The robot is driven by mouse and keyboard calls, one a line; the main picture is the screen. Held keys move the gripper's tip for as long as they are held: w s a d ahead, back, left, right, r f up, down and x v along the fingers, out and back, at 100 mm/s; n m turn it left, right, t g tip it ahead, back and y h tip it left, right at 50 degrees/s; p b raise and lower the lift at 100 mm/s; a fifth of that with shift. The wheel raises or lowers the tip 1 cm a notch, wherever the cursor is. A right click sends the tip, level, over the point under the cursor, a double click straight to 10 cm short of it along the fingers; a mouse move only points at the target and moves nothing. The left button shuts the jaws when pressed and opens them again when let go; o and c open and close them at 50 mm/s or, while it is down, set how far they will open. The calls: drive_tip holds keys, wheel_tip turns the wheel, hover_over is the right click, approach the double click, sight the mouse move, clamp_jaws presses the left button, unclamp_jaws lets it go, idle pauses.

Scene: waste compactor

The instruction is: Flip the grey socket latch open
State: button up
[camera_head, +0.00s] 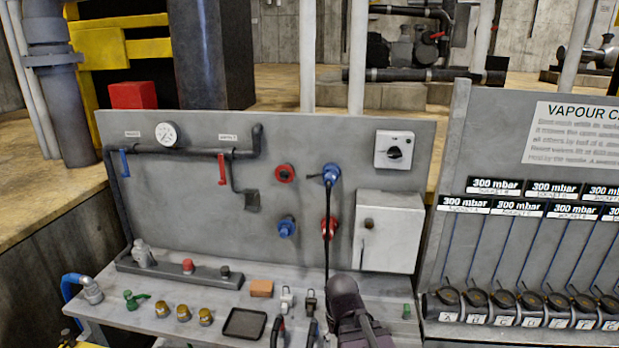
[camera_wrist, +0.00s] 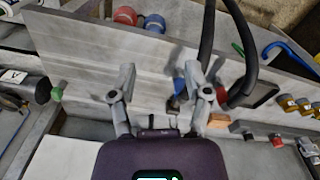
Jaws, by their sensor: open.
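My gripper (camera_wrist: 160,86) is open in the wrist view, its two grey fingers apart above the work shelf, with nothing seen held between them. In the head view my dark wrist covers part of the shelf's front, and the fingertips are hidden. A small light-grey latch-like fitting (camera_head: 287,299) stands on the shelf left of my wrist, beside a similar dark one (camera_head: 311,301). I cannot tell for certain which is the socket latch, or its position. Blue sockets (camera_head: 331,174) and red sockets (camera_head: 284,173) sit on the grey back panel; a black cable hangs from the upper blue one.
An orange block (camera_head: 261,288), black tray (camera_head: 244,324), several brass fittings (camera_head: 184,313) and a green fitting (camera_head: 134,300) lie on the shelf's left. A grey box (camera_head: 389,232) is on the panel's right. Black cable loops (camera_wrist: 240,85) pass close to one finger.

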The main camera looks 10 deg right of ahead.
drive_tip(key=w+d+r+n+t+h+p, duration=0.25)
drive_tip(key=w+r+t+h, duration=0.2)
drive_tip(key=w+r, duration=0.4)
drive_tip(key=w+d+r+n+t+h+p, duration=0.25)
drive_tip(key=w+d+r+t, duration=0.2)
drive_tip(key=w, duration=0.65)
drive_tip(key=n+t+y+p, duration=0.35)
drive_tip(key=n+t, duration=0.45)
drive_tip(key=n, duration=0.3)
approach(309, 177)
drive_tip(key=d+v, duration=0.1)
drive_tip(key=v, duration=0.2)
drive_tip(key=shift+s+a+f+b, duration=0.2)
drive_tip(key=shift+s+a+b, duration=0.15)
drive_tip(key=shift+a, duration=0.1)
drive_tip(key=shift+w, duration=0.1)
drive_tip(key=x, duration=1.3)
drive_tip(key=shift+w+r, duration=0.25)
drive_tip(key=shift+w, duration=0.15)
